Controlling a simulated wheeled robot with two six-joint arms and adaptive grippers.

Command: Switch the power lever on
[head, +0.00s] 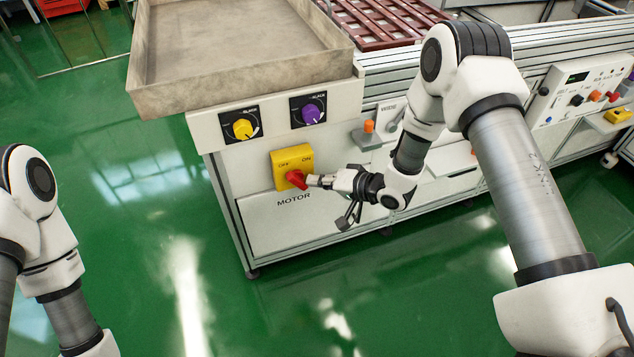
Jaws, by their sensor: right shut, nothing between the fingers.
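A yellow switch box (291,156) marked OFF and ON sits on the white front panel, above the word MOTOR. Its red lever (296,179) sticks out at the box's lower edge; I cannot tell clearly which mark it points to. My right gripper (314,181) is shut and empty, with its tips at the right side of the red lever. They look very close to it or touching. A small grey unit with an orange top (369,127) and a white labelled plate are to the right; its label is too small to read. My left gripper is out of view.
A yellow knob (242,128) and a purple knob (312,113) sit above the switch box, under a large grey tray (160,107). A control panel (585,92) with several buttons is at the right. Green floor (150,230) is clear in front.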

